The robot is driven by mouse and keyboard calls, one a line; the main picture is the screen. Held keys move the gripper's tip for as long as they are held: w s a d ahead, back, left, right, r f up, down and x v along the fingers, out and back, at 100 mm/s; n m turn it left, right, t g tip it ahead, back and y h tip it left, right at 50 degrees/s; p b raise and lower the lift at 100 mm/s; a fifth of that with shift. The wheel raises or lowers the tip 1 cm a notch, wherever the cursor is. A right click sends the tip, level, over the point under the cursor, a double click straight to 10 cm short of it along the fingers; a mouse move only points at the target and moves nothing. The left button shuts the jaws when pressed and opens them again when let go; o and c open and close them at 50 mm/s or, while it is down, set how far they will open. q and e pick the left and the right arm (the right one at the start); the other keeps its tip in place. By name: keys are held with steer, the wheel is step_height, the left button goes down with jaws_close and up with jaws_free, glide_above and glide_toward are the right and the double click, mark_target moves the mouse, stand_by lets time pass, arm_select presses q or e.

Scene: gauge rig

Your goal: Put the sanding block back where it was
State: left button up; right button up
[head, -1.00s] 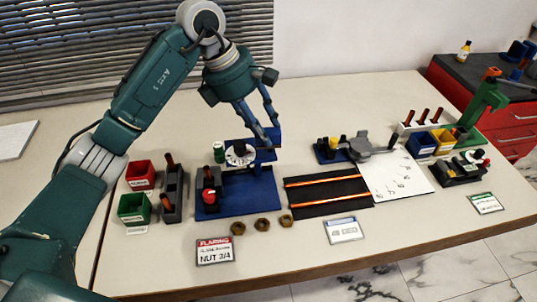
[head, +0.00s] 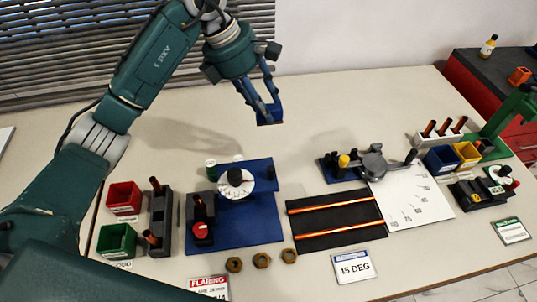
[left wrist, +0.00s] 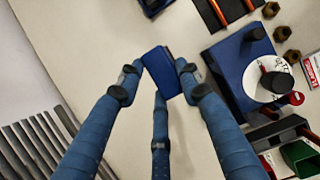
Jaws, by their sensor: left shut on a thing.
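The sanding block, a small dark blue block (head: 269,118), is between the fingertips of my left gripper (head: 266,106). My left gripper is shut on it and holds it above the bare back part of the table, behind the blue gauge rig. In the left wrist view the block (left wrist: 163,72) sits tilted between the fingers, with bare table around it. The blue rig base (head: 245,228) carries a white dial (head: 248,187) with a black knob. My right gripper is not in view.
Red (head: 123,198) and green (head: 117,240) bins stand at the left. A black mat (head: 335,222) with orange rods lies right of the rig, beside a white marked sheet (head: 405,205) and a grey bending tool (head: 373,164). The back of the table (head: 345,110) is clear.

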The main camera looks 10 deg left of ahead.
arm_select(q)
steer(key=f, duration=0.3)
steer(key=shift+s, duration=0.2)
step_height(320, 180, down, 12)
steer(key=shift+s+d+r+p, duration=0.1)
steer(key=shift+p, duration=0.95)
steer(key=shift+f, duration=0.3)
step_height(320, 180, down, 4)
steer(key=shift+r+p, duration=0.25)
steer(key=shift+p, duration=0.05)
steer(key=shift+f, duration=0.25)
steer(key=o, duration=0.9)
steer(key=shift+f, duration=0.2)
steer(key=shift+c, duration=0.2)
steer(key=o, duration=0.4)
steer(key=shift+o, duration=0.2)
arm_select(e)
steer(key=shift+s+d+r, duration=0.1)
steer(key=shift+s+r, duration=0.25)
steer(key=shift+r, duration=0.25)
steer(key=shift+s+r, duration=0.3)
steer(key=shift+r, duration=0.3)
arm_select(q)
steer(key=shift+r, duration=0.2)
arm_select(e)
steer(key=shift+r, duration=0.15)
